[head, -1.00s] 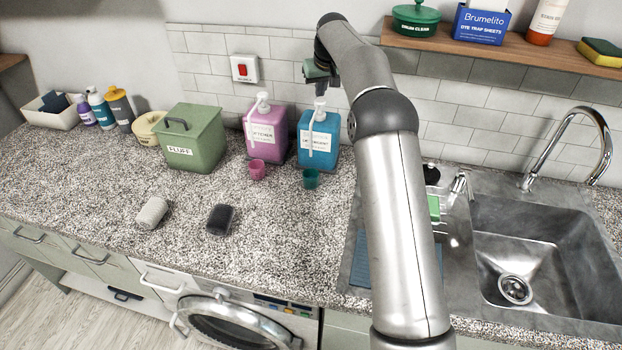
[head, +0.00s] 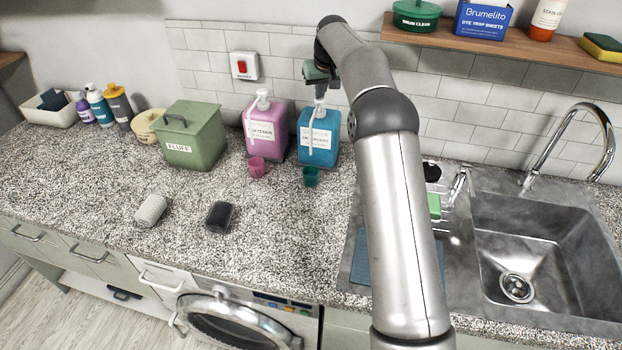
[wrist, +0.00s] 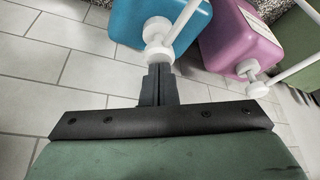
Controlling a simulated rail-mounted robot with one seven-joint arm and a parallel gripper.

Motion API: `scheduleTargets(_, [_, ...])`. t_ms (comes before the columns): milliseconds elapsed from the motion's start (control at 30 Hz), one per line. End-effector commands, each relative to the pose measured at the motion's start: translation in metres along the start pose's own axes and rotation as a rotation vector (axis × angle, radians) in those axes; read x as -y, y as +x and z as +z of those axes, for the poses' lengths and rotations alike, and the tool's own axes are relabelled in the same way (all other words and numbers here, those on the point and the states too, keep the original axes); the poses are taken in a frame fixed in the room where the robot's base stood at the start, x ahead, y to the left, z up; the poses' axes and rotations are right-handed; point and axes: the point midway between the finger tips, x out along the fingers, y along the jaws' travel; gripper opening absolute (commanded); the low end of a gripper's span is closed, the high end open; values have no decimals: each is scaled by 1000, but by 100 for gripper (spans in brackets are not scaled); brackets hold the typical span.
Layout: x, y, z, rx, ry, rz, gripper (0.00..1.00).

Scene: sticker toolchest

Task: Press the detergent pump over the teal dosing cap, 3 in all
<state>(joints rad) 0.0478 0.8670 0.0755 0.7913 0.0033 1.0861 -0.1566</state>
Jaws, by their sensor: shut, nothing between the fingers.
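The blue detergent bottle (head: 318,145) stands against the tiles, with its white pump (head: 319,112) on top and a long white spout hanging down its front. It also shows in the wrist view (wrist: 125,22). The teal dosing cap (head: 311,177) stands on the counter in front of the bottle, below the spout. My gripper (head: 320,95) points down at the pump head. Its fingers are shut and empty. In the wrist view the fingertips (wrist: 160,72) are right by the white pump head (wrist: 157,48); I cannot tell whether they touch it.
A pink softener bottle (head: 266,130) with its own pump and a pink cap (head: 257,166) stand close at left. The green bin (head: 191,140) is further left. A shelf (head: 500,45) overhangs at right, above the sink (head: 535,240). The front counter is mostly clear.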

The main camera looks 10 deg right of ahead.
Motion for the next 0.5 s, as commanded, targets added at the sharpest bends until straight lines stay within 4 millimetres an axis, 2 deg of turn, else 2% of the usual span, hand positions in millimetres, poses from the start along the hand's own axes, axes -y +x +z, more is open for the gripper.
scheduleTargets(267, [0, 13, 6, 7, 0, -1, 0])
scheduleTargets(500, [0, 12, 7, 9, 0, -1, 0])
